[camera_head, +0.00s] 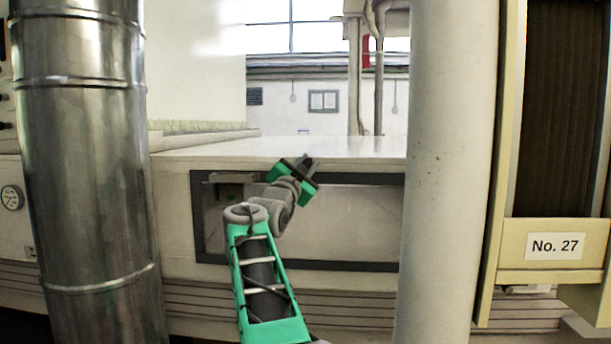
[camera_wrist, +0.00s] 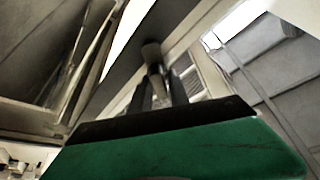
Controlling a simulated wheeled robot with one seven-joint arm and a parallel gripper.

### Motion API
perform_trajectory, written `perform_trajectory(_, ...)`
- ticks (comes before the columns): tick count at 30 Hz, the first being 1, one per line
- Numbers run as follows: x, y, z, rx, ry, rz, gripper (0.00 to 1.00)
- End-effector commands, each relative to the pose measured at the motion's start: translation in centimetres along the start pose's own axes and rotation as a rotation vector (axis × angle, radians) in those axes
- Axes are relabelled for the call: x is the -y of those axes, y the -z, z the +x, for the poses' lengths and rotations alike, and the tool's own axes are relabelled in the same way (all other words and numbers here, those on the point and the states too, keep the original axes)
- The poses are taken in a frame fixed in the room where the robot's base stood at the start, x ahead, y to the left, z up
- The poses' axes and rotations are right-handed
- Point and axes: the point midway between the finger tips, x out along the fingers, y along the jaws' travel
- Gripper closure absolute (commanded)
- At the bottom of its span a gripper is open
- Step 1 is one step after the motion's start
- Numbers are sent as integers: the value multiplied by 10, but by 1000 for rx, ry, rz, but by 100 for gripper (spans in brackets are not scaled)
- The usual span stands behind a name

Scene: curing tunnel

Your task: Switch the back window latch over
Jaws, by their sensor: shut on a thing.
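A window (camera_head: 325,266) with a dark grey frame is set in the pale side of the tunnel casing. My green and black gripper (camera_head: 303,162) is at the top edge of that frame, right of its upper left corner. In the wrist view my gripper's two dark fingers (camera_wrist: 160,88) are shut on a small grey upright piece with a darker rounded end (camera_wrist: 152,53), which seems to be the latch. The latch is hidden behind my gripper in the head view, so I cannot tell which way it is turned.
A shiny metal duct (camera_head: 88,200) stands at the left and a pale round column (camera_head: 448,180) at the right. A cream frame with a "No. 27" sign (camera_head: 555,246) is beyond the column. The casing top (camera_head: 340,147) is flat and clear.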

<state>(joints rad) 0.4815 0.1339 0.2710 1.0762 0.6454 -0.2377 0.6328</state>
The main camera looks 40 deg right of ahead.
Motion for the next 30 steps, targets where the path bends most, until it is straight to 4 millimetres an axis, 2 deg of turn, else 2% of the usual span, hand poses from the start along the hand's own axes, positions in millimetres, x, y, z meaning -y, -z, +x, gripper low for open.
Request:
perform_trajectory(15,-1,3,1,-4,-157,384,100)
perform_trajectory(30,-2,2,0,-4,-204,500,100)
